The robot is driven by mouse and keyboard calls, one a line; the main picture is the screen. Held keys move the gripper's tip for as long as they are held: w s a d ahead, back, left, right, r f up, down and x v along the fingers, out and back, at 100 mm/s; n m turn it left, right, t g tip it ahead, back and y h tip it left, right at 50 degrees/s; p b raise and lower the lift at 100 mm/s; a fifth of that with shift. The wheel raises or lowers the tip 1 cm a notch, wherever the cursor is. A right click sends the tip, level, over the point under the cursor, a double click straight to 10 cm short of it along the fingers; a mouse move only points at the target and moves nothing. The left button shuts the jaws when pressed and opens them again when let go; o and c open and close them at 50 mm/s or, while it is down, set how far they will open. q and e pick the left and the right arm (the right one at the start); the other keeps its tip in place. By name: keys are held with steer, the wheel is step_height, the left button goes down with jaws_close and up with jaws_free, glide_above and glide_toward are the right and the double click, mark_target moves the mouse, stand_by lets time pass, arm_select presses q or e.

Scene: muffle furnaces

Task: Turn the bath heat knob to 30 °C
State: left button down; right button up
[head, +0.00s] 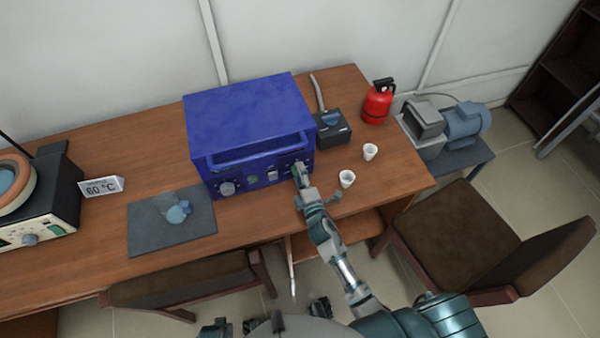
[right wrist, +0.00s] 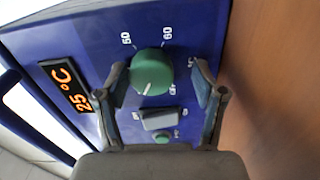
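The blue bath (head: 245,115) stands on the wooden table with its control panel facing me. In the right wrist view its round green heat knob (right wrist: 151,72) shows a white pointer mark on the lower part of its face. Scale numbers 50 and 60 lie above the knob; others are partly hidden. An orange display (right wrist: 69,86) reads 25 °C. My right gripper (right wrist: 163,84) is open, with one finger on each side of the knob; contact is not clear. In the head view the right gripper (head: 300,172) covers the panel's right end. My left gripper is not identifiable.
White cups (head: 347,178) and a red extinguisher (head: 377,102) stand right of the bath, near a dark box (head: 331,128). A grey mat (head: 150,232) and a 60 °C card (head: 101,187) lie left. Chairs (head: 455,235) stand at the table front.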

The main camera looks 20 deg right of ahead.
steer(key=shift+r, duration=0.2)
steer(key=s, duration=1.2)
steer(key=shift+d, duration=0.2)
steer(key=shift+f, duration=0.1)
